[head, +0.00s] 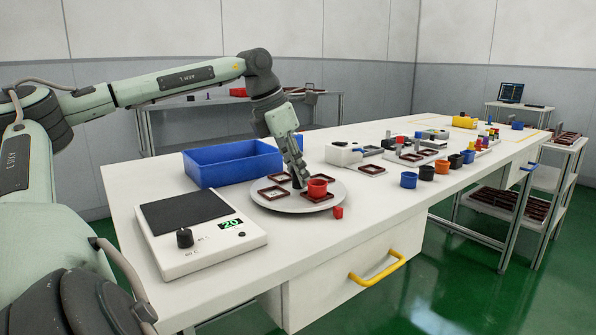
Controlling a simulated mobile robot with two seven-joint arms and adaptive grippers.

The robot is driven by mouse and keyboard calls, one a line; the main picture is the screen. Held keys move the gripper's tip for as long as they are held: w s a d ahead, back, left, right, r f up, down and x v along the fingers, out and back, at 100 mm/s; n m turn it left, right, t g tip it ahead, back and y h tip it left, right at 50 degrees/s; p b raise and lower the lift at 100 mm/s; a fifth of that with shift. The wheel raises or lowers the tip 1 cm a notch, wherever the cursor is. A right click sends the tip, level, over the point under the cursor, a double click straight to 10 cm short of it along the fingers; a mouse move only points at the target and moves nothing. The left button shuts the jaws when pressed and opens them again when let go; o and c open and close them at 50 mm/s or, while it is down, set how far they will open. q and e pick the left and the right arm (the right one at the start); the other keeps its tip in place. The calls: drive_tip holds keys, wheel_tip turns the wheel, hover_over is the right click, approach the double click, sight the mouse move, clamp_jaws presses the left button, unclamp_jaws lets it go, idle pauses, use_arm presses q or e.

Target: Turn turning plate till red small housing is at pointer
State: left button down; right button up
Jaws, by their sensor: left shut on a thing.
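The round grey turning plate (262,201) lies on the white table, with several brown square frames on it. The red small housing (317,187) sits on one of these frames, on the plate's right side. A small red piece, which looks like the pointer (337,212), stands on the table just off the plate's front right rim. The housing is a little behind and left of it, not clearly in line. My left gripper (298,183) reaches down to the plate's middle and is shut on what looks like its dark centre knob, largely hidden by the fingers. My right gripper is out of view.
A blue bin (232,163) stands behind the plate on the left. A scale (200,233) with a black top and green display is at front left. Several coloured cups, such as a blue one (408,180), line the table to the right.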

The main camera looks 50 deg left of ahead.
use_arm(q)
drive_tip(key=shift+r, duration=0.1)
idle(0.3)
drive_tip(key=c, duration=1.6)
unclamp_jaws()
drive_tip(key=v, duration=1.2)
